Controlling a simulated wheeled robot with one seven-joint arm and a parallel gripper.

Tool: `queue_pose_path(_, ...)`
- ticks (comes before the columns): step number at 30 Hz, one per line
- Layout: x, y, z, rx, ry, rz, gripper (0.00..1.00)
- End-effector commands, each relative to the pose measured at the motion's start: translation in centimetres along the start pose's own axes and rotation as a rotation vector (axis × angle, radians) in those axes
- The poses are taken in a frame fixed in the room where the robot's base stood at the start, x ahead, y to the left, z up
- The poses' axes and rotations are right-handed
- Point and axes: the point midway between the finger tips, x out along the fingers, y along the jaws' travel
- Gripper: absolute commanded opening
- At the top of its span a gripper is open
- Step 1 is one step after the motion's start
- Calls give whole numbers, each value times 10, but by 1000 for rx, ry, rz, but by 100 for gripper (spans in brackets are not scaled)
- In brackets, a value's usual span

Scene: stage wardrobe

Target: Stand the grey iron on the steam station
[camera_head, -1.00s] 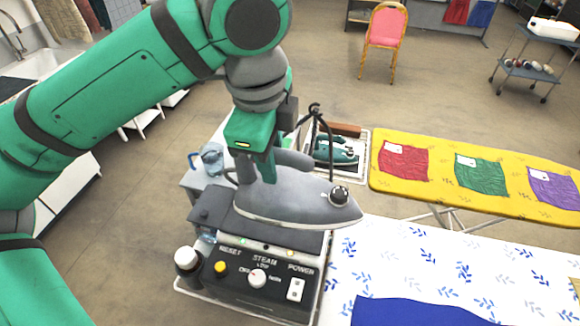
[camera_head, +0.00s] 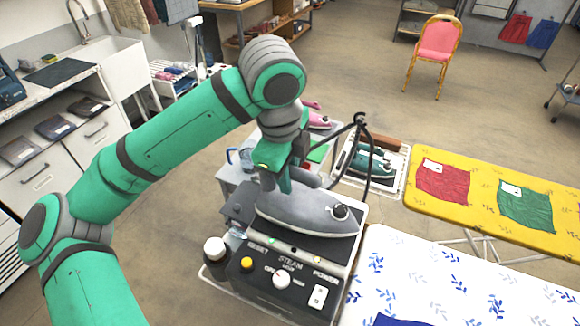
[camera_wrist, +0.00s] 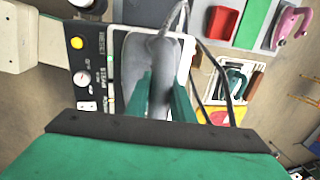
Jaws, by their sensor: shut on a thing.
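The grey iron (camera_head: 305,212) is level over the top of the steam station (camera_head: 325,268), soleplate down, its nose toward the right. In the wrist view the iron (camera_wrist: 132,60) shows beneath the fingers. I cannot tell whether its soleplate touches the station's dark top. My gripper (camera_head: 284,182) is shut on the iron's handle; in the wrist view the fingers (camera_wrist: 161,98) flank the handle. The station's front panel (camera_wrist: 84,62) has a yellow button, a white knob and a power switch. The station's top is partly hidden under the iron.
A dark cord on a stand (camera_head: 360,140) arches behind the iron. A teal iron (camera_head: 372,162) sits in a tray behind, and a pink iron (camera_head: 318,120) stands farther back. A yellow ironing board (camera_head: 470,225) and a white patterned surface (camera_head: 430,270) lie to the right.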

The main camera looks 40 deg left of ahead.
Motion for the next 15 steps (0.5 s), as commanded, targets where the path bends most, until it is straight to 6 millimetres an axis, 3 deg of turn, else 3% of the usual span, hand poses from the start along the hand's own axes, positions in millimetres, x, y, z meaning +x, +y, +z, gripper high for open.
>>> queue_pose_path(14, 10, 2, 0, -1, -1, -3, 0)
queue_pose_path(15, 11, 2, 0, 0, -1, -1, 29)
